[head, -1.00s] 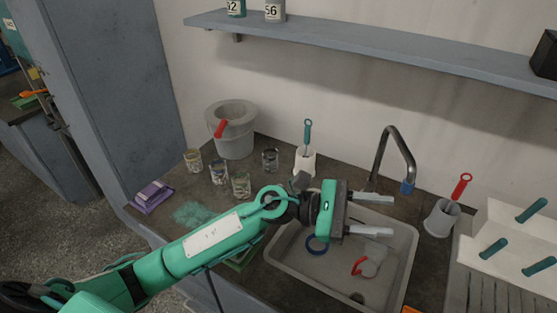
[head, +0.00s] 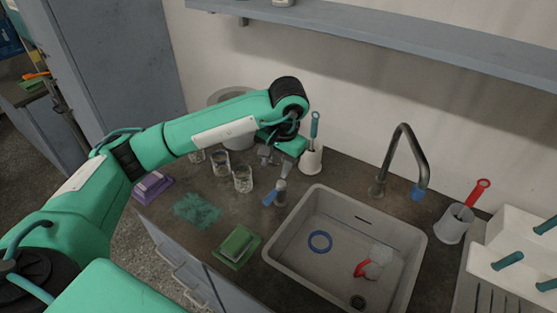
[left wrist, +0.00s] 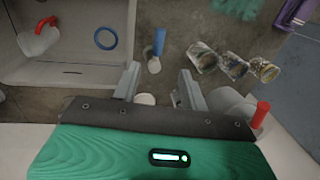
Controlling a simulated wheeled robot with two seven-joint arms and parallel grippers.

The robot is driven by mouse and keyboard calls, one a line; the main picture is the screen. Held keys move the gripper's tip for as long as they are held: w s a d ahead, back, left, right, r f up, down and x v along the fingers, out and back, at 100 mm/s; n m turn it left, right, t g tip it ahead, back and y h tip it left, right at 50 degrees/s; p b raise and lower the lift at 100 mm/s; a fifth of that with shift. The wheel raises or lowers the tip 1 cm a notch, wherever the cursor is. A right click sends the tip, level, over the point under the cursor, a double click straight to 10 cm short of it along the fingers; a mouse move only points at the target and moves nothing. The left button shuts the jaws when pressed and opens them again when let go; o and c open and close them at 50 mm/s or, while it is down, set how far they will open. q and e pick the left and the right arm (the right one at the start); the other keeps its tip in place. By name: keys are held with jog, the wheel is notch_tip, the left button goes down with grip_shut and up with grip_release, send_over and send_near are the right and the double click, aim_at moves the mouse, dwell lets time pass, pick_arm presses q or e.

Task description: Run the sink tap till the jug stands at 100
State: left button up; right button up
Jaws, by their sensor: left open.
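The jug (head: 376,263), pale with a red handle, lies in the sink (head: 300,252); its scale cannot be read. It also shows in the left wrist view (left wrist: 38,38). The curved grey tap (head: 401,150) has a blue tip and stands behind the sink; no water shows. A small grey post with a blue lever (head: 270,198) stands at the sink's left rim, and the lever shows in the left wrist view (left wrist: 159,40). My left gripper (head: 275,161) is open and empty, pointing down behind the post, apart from it. My right gripper is out of view.
Glass beakers (head: 243,179) stand close to my left gripper, with a grey bucket (head: 238,137) behind them. A brush in a white holder (head: 312,160) stands just right of the gripper. A blue ring (head: 320,241) lies in the sink. A green sponge (head: 238,246) lies front left.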

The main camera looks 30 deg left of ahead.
aim_at(270, 197)
pick_arm(q)
jog(key=f+p, duration=0.1)
jog(key=f, duration=0.3)
jog(key=a+f+p, duration=0.1)
jog(key=f, duration=0.4)
jog(key=a+f+p, duration=0.1)
jog(key=f, duration=0.3)
jog(key=shift+w+f, duration=0.1)
jog(key=shift+f, duration=0.15)
grip_shut()
